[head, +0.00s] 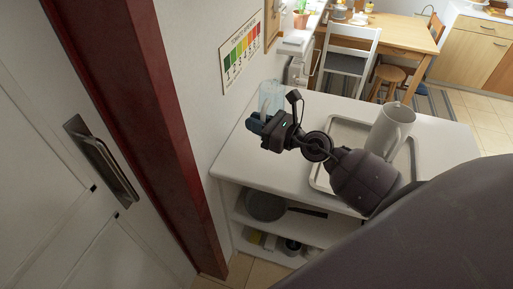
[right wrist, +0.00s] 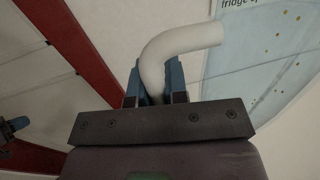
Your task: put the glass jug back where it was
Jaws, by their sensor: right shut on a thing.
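The glass jug (head: 272,93) is pale blue and see-through, at the far left corner of the white counter (head: 240,150), close to the wall. My right gripper (head: 256,121) is shut on its handle. In the right wrist view the curved white handle (right wrist: 176,48) runs between the blue fingers (right wrist: 155,88), with the jug's glass body (right wrist: 268,60) to the right. The jug's base is hidden, so I cannot tell whether it touches the counter. A small dark, bluish part at the left edge of the right wrist view may be my left gripper (right wrist: 14,127); its fingers are unclear.
A tray (head: 338,122) with a white pitcher (head: 391,128) stands on the counter's right part. A pan (head: 265,204) lies on the shelf below. A dark red post (head: 150,110) and a white door (head: 50,190) are at left. A chair and table stand beyond.

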